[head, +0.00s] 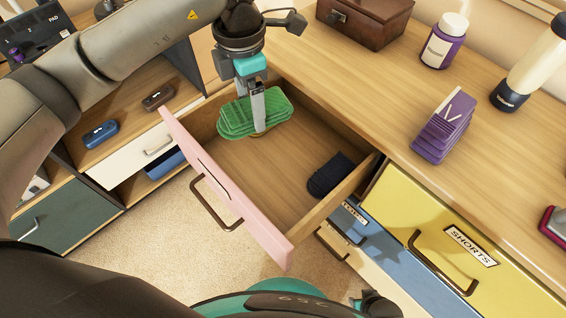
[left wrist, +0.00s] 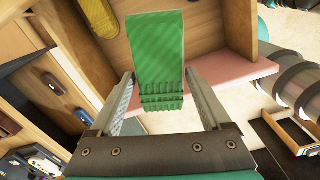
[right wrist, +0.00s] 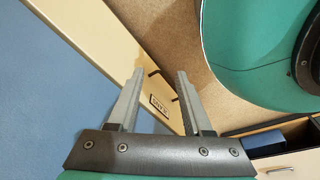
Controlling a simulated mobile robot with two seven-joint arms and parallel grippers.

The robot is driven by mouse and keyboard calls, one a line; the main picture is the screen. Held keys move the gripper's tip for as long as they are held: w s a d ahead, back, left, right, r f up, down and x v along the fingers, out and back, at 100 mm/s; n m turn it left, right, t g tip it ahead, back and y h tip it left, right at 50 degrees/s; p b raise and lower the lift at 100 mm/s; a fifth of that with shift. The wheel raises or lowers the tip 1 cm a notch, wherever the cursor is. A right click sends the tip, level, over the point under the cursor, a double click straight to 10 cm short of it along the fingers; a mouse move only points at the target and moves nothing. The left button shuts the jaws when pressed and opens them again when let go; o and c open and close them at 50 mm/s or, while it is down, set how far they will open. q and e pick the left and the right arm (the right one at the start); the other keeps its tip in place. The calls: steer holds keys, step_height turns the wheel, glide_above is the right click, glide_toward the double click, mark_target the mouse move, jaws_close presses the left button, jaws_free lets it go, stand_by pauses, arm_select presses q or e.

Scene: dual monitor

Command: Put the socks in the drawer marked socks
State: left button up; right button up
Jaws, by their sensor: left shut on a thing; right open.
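A green ribbed folded bundle (head: 240,115), which looks like socks, is held by my left gripper (head: 259,122) inside the open pink-fronted drawer (head: 232,195), near its back left. In the left wrist view the green bundle (left wrist: 157,60) lies between the two fingers. A dark navy ribbed folded item (head: 330,175) lies on the drawer floor near the right wall. The pink front's label is seen edge-on and cannot be read. My right gripper (right wrist: 155,95) is open and empty near a cream drawer front with a small label.
A yellow drawer marked SHORTS (head: 440,240) and a blue drawer (head: 365,240) are at right. A purple folded stack (head: 443,127), a purple jar (head: 445,42) and a brown box (head: 365,20) stand on the top. Glasses cases (head: 100,134) lie on the left shelf. The drawer's middle is clear.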

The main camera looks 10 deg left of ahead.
arm_select(q)
steer(key=f+n, duration=0.1)
steer(key=f+n+b, duration=0.1)
steer(key=n, duration=0.1)
steer(key=shift+w+d+f, duration=0.15)
steer(key=shift+w+d, duration=0.05)
steer(key=shift+f, duration=0.25)
steer(key=b, duration=0.3)
glide_toward(263, 174)
steer(key=shift+f+b, duration=0.55)
steer(key=shift+b, duration=0.55)
steer(key=shift+f+b, duration=0.75)
steer(key=shift+f, duration=1.5)
arm_select(e)
steer(key=w+a+r+t, duration=0.1)
steer(key=w+a+r, duration=0.3)
steer(key=w+r, duration=0.4)
step_height(263, 174, up, 2)
steer(key=shift+w+a+r, duration=0.25)
steer(key=shift+w, duration=0.05)
